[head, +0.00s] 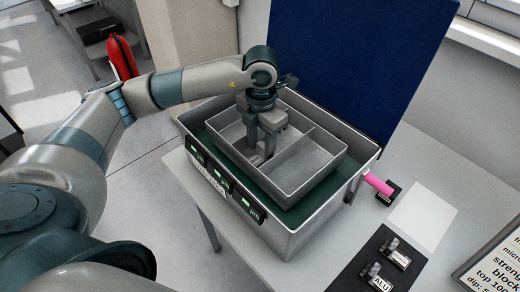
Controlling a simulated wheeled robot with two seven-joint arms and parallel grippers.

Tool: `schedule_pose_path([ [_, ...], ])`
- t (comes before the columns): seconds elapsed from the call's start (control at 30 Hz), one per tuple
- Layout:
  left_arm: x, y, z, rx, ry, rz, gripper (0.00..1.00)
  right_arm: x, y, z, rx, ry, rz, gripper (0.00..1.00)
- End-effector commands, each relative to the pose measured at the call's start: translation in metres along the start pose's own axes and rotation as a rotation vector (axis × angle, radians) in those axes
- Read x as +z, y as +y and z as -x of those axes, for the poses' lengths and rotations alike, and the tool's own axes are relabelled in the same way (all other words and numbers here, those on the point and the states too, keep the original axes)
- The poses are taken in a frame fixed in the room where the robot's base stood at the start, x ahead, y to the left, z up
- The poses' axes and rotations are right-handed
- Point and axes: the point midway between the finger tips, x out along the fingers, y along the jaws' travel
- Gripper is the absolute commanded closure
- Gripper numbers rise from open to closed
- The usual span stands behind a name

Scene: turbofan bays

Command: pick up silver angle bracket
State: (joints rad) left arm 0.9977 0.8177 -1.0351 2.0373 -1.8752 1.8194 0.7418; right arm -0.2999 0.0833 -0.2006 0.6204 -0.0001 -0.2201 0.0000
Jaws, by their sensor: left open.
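My left gripper (262,146) points down into the left compartment of a grey divided tray (315,173). Its jaws are open. A small light patch shows by the fingertips, partly hidden by them; I cannot tell whether it is a silver angle bracket. Two small silver angled pieces (396,252) (376,276) with white labels sit on a black mat (355,282) at the lower right, well apart from the gripper. The label on the nearer one seems to read "ALU". My right gripper is not in view.
The tray sits inside a larger metal bin (300,237) with green displays on its front. A pink cylinder (378,183) on a black base and a white sheet (422,218) lie to the right. A blue panel (350,60) stands behind. The tray's right compartment looks empty.

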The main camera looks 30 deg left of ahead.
Motion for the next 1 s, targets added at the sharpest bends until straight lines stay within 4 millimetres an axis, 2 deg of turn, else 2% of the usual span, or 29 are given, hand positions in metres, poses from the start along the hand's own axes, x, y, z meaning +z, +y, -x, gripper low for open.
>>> schedule_pose_path([
  [0.17,-0.0001,0.0,-0.0076,0.001,0.0,0.0,0.59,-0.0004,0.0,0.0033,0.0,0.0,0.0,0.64],
  [0.57,0.0001,-0.0001,-0.0077,0.001,-0.001,0.0,0.59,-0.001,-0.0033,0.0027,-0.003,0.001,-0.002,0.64],
  [0.67,0.0002,-0.0001,-0.0076,0.001,-0.001,0.0,0.79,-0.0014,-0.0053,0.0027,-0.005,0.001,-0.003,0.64],
  [0.73,0.0001,-0.0001,-0.0076,0.001,-0.001,0.0,0.95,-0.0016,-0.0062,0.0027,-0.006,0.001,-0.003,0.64],
  [0.77,0.0002,-0.0001,-0.0076,0.001,-0.001,0.0,0.99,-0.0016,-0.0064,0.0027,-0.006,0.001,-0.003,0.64],
  [1.0,0.0005,0.0,-0.0069,0.001,-0.002,0.0,1.0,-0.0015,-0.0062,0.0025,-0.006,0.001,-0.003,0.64],
])
